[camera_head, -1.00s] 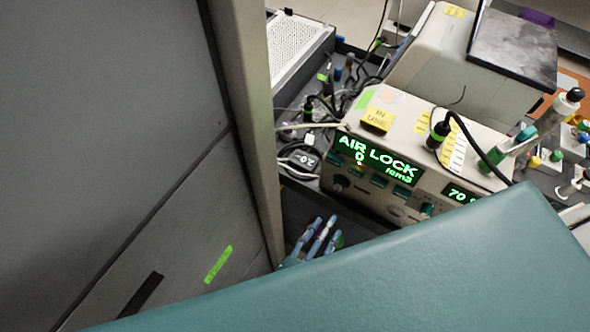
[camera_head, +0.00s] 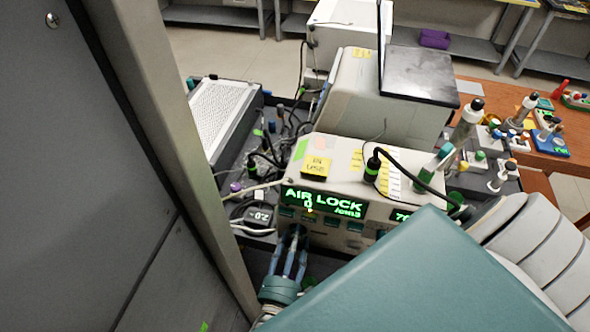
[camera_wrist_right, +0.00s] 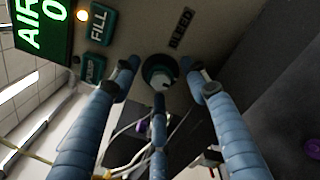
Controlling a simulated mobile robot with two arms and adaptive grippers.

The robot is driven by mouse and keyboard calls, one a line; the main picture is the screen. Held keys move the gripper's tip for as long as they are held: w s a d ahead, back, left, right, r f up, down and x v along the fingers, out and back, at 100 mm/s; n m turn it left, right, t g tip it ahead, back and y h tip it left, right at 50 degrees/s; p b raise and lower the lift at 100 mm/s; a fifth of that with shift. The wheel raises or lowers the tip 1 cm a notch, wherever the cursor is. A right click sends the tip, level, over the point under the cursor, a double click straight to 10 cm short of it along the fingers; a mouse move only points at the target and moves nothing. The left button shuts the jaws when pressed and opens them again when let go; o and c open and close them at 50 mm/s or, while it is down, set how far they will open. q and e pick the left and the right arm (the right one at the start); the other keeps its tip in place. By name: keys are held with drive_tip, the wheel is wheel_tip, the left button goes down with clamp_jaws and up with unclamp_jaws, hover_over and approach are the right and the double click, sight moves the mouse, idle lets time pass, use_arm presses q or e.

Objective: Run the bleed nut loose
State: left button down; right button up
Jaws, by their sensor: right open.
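The bleed nut (camera_wrist_right: 158,72) is a round knob with a pale face and dark ring on the instrument's front panel, beside a BLEED label, in the right wrist view. My right gripper (camera_wrist_right: 160,82) is open, its blue fingers spread around the nut; I cannot tell if they touch it. In the head view the right gripper (camera_head: 290,250) points up at the lower left of the panel and the nut is hidden. The instrument (camera_head: 335,155) shows AIR LOCK and 0 on its green display (camera_head: 325,202). My left gripper is not in view.
FILL (camera_wrist_right: 103,24) and POWER (camera_wrist_right: 92,68) buttons sit close to the fingers. Cables (camera_head: 262,160) crowd the instrument's left side. A tall grey panel (camera_head: 85,160) stands at the left. A black plug with a cable (camera_head: 373,165) stands on top of the instrument.

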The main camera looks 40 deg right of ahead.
drive_tip(key=shift+c, duration=0.3)
clamp_jaws()
drive_tip(key=shift+n, duration=0.3)
